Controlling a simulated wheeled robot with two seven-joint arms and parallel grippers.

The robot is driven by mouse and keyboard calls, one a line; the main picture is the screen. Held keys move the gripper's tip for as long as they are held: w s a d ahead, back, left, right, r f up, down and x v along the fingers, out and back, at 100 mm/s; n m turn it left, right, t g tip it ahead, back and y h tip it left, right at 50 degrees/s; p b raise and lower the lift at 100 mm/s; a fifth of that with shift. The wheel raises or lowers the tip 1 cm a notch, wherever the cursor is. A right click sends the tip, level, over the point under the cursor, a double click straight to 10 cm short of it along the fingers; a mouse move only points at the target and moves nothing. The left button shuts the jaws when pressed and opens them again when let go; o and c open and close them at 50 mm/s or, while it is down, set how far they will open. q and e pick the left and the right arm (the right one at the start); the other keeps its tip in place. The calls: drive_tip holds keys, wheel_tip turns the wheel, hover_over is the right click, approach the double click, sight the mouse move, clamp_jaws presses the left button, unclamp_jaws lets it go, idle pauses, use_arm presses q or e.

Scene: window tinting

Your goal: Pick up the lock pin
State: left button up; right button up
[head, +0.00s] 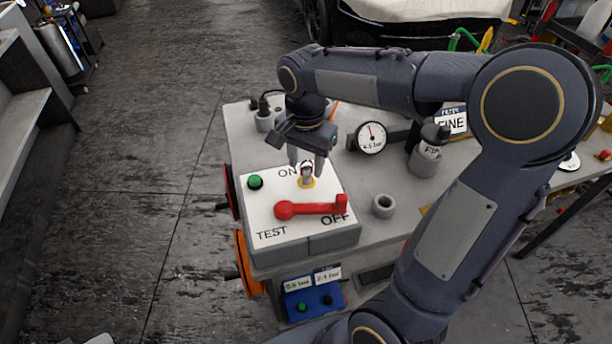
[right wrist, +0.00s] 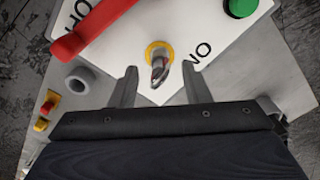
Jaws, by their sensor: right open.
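The lock pin (head: 307,173) is a small metal pin standing in a yellow ring on the white switch panel (head: 262,213), just below the word ON. It also shows in the right wrist view (right wrist: 159,66), between and just beyond the fingertips. My right gripper (head: 307,165) is open above the panel with its fingers pointing down on either side of the pin's top. In the right wrist view my right gripper (right wrist: 157,78) shows a clear gap between each finger and the pin. My left gripper is not in view.
A red lever (head: 312,207) lies across the panel just in front of the pin, toward OFF. A green button (head: 255,182) is to the left. A grey ring-shaped socket (head: 382,206), a pressure gauge (head: 371,138) and a capped canister (head: 426,158) stand to the right on the table.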

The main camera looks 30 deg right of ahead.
drive_tip(key=shift+f, duration=0.5)
clamp_jaws()
